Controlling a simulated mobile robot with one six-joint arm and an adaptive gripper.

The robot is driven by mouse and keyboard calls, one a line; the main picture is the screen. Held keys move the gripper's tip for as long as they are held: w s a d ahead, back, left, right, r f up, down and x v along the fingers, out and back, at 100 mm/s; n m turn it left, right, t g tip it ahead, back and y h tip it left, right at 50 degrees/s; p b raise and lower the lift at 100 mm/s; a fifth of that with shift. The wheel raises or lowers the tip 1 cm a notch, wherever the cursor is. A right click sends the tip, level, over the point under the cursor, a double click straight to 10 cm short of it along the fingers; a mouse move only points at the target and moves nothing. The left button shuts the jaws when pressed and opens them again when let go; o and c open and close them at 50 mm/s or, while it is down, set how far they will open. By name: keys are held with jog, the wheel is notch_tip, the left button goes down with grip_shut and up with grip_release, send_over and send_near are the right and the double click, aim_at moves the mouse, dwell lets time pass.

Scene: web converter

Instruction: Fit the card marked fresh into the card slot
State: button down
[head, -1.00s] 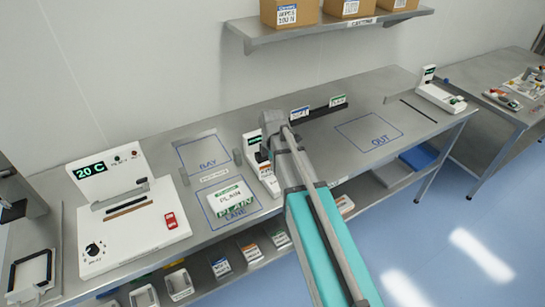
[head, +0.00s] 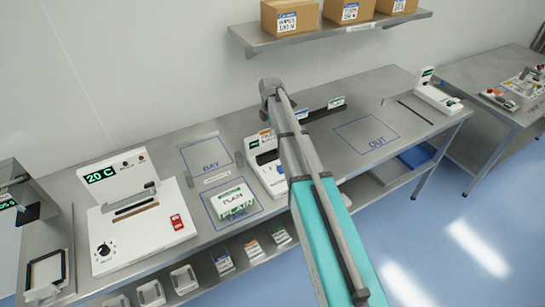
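A white device (head: 270,175) with a small green display (head: 254,143) stands left of my arm. A small card with an orange mark (head: 266,134) shows upright above it, at the edge of my arm; its wording is too small to read. I cannot tell whether it is held or touches the device. A dark rack (head: 315,113) behind my arm carries a blue-marked card (head: 302,114) and a green-marked card (head: 336,102). I cannot make out which card is marked fresh, and no slot is clearly visible. My gripper is hidden behind my arm.
A PLAIN carton (head: 232,200) lies on the marked LANE area. The BAY (head: 210,166) and OUT (head: 376,142) outlines are empty. A white 20 C machine (head: 140,225) stands at left. A shelf with boxes (head: 335,32) hangs above the bench.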

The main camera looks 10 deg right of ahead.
jog(key=shift+w, duration=0.1)
dwell(0.3)
notch_tip(320, 180, down, 6)
jog(key=b, duration=0.6)
jog(key=shift+f, duration=0.15)
dwell(0.3)
jog(key=shift+f+b, duration=1.85)
jog(key=shift+b, duration=0.25)
jog(key=shift+f, duration=0.15)
jog(key=c, duration=0.8)
grip_release()
notch_tip(320, 180, up, 12)
jog(key=p, duration=1.2)
jog(key=shift+r, duration=0.2)
